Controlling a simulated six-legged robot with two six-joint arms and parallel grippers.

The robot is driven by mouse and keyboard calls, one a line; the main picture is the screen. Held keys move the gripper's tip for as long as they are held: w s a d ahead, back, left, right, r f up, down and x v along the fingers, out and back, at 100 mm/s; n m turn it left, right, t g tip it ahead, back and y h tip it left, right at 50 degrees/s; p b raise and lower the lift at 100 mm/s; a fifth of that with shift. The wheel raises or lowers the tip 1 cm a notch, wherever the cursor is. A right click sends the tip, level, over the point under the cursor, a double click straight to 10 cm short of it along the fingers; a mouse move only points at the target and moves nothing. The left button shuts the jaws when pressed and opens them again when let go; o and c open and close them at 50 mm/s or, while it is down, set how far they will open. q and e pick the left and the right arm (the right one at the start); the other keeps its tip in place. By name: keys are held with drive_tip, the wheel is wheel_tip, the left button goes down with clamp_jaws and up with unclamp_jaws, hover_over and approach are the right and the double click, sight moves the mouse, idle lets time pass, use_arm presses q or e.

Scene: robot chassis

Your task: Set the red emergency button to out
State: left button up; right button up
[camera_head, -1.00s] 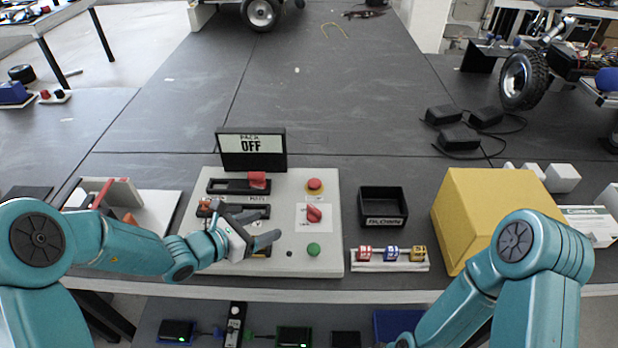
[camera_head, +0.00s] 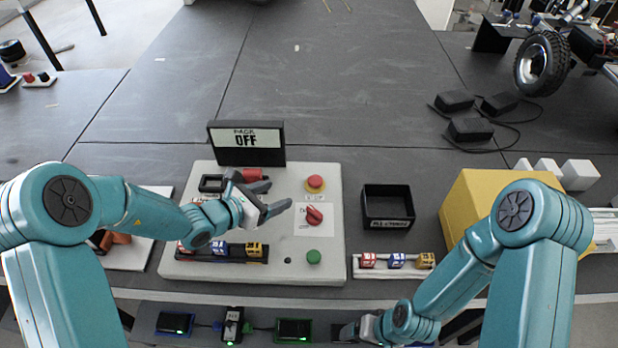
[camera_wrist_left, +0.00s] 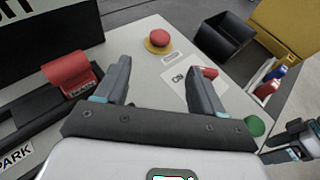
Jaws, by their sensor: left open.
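The red emergency button (camera_head: 315,183) is a round red cap on a yellow base at the upper right of the pale control panel (camera_head: 327,262). It also shows in the left wrist view (camera_wrist_left: 158,39), beyond my open fingers; whether it is in or out I cannot tell. My left gripper (camera_head: 281,196) is open and empty over the panel, left of and slightly below the button, apart from it. In the left wrist view its fingers (camera_wrist_left: 160,82) are spread wide. My right gripper (camera_head: 345,331) is low at the table's front edge, its jaw state unclear.
A red rotary switch (camera_head: 314,215) and a green button (camera_head: 313,257) sit below the red button. A red slider handle (camera_head: 251,175) is left of it. A display reading OFF (camera_head: 246,139) stands behind the panel. A black tray (camera_head: 388,222) and yellow box (camera_head: 460,205) lie right.

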sight(312, 181)
use_arm(q)
drive_tip(key=p+x, duration=0.1)
drive_tip(key=x, duration=1.1)
drive_tip(key=shift+w+d+f+p, duration=0.15)
drive_tip(key=shift+d+f+p, duration=0.05)
drive_tip(key=shift+p, duration=0.15)
drive_tip(key=shift+w+d+f, duration=0.1)
drive_tip(key=shift+w+d, duration=0.1)
drive_tip(key=shift+d, duration=0.05)
